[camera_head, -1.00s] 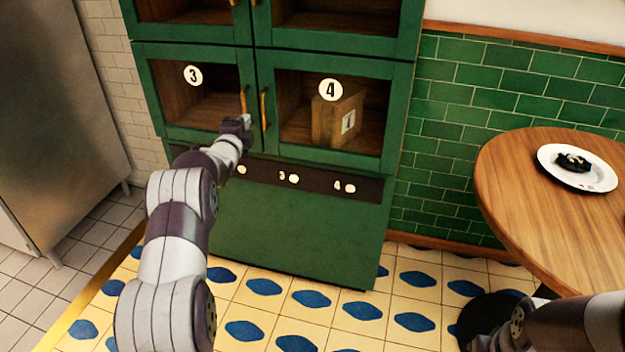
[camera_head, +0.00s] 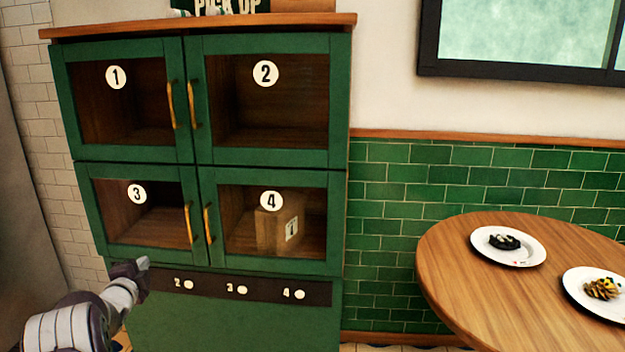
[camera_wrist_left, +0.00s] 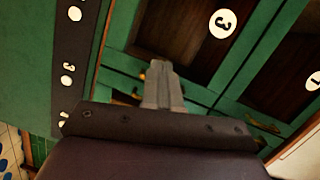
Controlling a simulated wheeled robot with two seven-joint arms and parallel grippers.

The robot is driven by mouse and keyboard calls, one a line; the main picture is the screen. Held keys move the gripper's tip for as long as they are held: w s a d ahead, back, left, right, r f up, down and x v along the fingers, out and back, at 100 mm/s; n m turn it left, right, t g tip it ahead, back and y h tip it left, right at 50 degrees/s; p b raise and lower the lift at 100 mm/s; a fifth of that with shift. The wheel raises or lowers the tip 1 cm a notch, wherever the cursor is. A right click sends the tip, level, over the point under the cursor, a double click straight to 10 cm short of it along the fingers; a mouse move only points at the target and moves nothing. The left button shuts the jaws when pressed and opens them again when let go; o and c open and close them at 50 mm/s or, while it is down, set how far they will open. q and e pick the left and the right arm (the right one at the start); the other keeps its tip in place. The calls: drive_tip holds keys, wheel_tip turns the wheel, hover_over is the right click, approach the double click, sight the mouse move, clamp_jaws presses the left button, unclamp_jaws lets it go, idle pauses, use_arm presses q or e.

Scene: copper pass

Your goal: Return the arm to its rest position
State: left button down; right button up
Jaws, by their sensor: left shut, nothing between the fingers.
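My left arm comes in at the lower left of the head view. Its gripper (camera_head: 141,265) is in front of the green pickup cabinet (camera_head: 195,165), at the left end of the dark button strip (camera_head: 210,287) and below door 3 (camera_head: 146,212). In the left wrist view the gripper (camera_wrist_left: 158,70) is shut and empty, its fingers together, with door 3 (camera_wrist_left: 190,35) and the button strip (camera_wrist_left: 75,60) beyond. It appears apart from the cabinet, though the exact gap cannot be told. My right gripper is not in view.
The cabinet's several doors look closed. A brown box (camera_head: 277,228) stands behind door 4. A round wooden table (camera_head: 480,290) at the right bears a plate with dark food (camera_head: 508,246) and another plate (camera_head: 600,290). Green tiled wall (camera_head: 385,240) lies between cabinet and table.

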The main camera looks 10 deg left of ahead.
use_arm(q)
drive_tip(key=s+d+f+n+g, duration=0.3)
drive_tip(key=s+f+n+g, duration=0.45)
drive_tip(key=f, duration=0.35)
drive_tip(key=s+d+n+g+h, duration=0.4)
drive_tip(key=s+d+n+g, duration=0.35)
drive_tip(key=s+d, duration=1.9)
wheel_tip(320, 180, up, 28)
drive_tip(key=d+m+p, duration=0.2)
drive_tip(key=p, duration=2.3)
drive_tip(key=shift+s+d+f+p, duration=0.25)
drive_tip(key=shift+s+d+p, duration=0.1)
drive_tip(key=shift+s, duration=0.05)
